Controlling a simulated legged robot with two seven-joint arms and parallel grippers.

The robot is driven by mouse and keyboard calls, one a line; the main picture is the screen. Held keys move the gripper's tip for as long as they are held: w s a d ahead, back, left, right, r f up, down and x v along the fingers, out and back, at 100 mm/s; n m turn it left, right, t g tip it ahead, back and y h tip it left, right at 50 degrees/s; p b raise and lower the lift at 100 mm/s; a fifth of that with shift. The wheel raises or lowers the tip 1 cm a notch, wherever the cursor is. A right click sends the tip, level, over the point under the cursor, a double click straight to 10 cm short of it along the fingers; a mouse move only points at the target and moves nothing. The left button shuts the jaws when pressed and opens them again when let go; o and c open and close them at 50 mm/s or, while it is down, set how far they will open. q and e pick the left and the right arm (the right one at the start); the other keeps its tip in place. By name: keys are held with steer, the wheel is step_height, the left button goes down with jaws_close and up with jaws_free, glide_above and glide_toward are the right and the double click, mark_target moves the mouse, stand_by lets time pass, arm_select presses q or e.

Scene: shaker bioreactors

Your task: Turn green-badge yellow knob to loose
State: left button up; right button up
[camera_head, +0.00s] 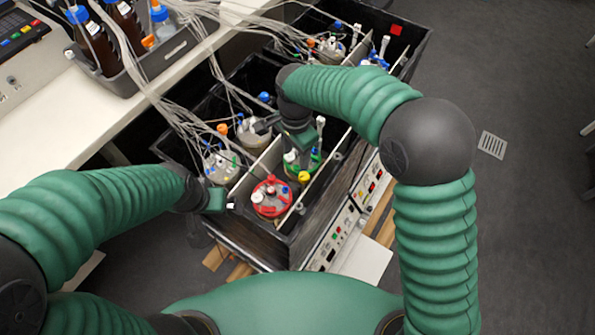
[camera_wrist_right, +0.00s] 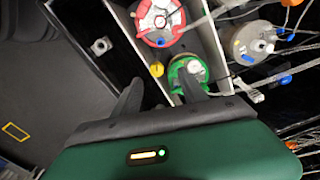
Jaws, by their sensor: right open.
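The yellow knob (camera_head: 304,176) sits on the wall beside the green-ringed vessel (camera_head: 314,163) in the black shaker box. In the right wrist view, the yellow knob (camera_wrist_right: 156,69) shows just beyond my fingertips, with the green-ringed vessel (camera_wrist_right: 184,70) to its right. My right gripper (camera_head: 298,143) points down over the green-ringed vessel. In the wrist view, my right gripper (camera_wrist_right: 160,88) has its two fingers apart with nothing between them. The finger ends lie close to the knob and the green ring; contact cannot be told. My left gripper (camera_head: 221,202) is outside the box's left side, its fingers unclear.
A red-ringed vessel (camera_head: 270,197) stands beside the green one, near a metal divider (camera_wrist_right: 208,45). Other vessels with tubes and cables fill the box (camera_head: 418,48). A white bench (camera_head: 70,135) with a bottle tray (camera_head: 165,58) is at left.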

glide_above(304, 176)
steer(key=f, duration=0.5)
steer(key=shift+w+a+f, duration=0.15)
steer(key=shift+w+a, duration=0.05)
steer(key=shift+a, duration=0.15)
step_height(304, 176, down, 6)
steer(key=shift+r+b, duration=0.2)
steer(key=shift+b, duration=0.1)
steer(key=shift+a, duration=0.2)
steer(key=shift+s, duration=0.1)
steer(key=shift+c, duration=0.7)
steer(key=shift+d, duration=0.3)
steer(key=shift+c, duration=1.2)
steer(key=shift+d, duration=0.55)
steer(key=c, duration=0.5)
jaws_close()
steer(key=shift+a, duration=0.35)
arm_select(q)
steer(key=shift+w+d+f, duration=0.1)
steer(key=shift+d, duration=0.45)
steer(key=shift+w+d+f, duration=0.1)
steer(key=shift+d, duration=0.45)
